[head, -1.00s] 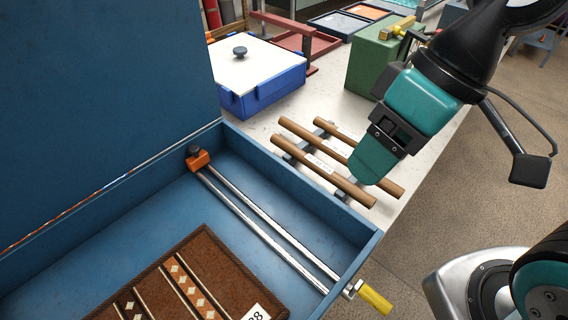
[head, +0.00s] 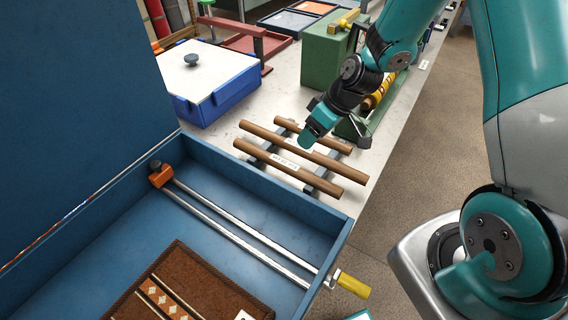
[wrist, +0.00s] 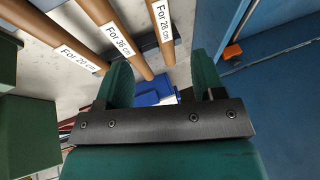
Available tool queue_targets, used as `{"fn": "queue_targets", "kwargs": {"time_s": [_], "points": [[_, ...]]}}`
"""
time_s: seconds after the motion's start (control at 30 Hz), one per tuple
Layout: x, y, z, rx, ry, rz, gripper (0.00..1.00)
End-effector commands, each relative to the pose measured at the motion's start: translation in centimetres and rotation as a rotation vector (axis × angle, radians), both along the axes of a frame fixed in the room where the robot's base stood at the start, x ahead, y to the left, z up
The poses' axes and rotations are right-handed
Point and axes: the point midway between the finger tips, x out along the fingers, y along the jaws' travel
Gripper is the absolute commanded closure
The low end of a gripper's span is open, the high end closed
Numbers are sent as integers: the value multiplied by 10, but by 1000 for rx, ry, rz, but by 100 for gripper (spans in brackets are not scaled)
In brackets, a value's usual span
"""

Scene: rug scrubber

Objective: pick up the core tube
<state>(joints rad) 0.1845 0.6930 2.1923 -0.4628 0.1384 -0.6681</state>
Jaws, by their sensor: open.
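Three brown core tubes lie side by side across a dark rack on the pale bench: a near one (head: 312,179), a long middle one (head: 340,169) and a short far one (head: 340,146). In the wrist view their labels read "For 28 cm" on the tube (wrist: 167,52) nearest the blue box, "For 36 cm" on the middle tube (wrist: 137,62) and "For 20 cm" on the far tube (wrist: 30,20). My gripper (head: 307,138) is open and empty, over the tubes and apparently above them. Its two fingers (wrist: 162,85) show in the wrist view with no tube between them.
A blue open box (head: 110,250) with two metal rods (head: 235,225), a yellow handle (head: 352,285) and a brown patterned rug (head: 190,275) stands in front of the tubes. A white-lidded blue bin (head: 215,100) is behind left. A green box (head: 325,65) stands behind.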

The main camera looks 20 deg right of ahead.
Motion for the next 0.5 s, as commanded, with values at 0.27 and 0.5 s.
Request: {"fn": "queue_targets", "kwargs": {"time_s": [0.27,0.5], "points": [[8,25,-48,0,6,3,37],[12,32,-65,0,1,1,37]]}}
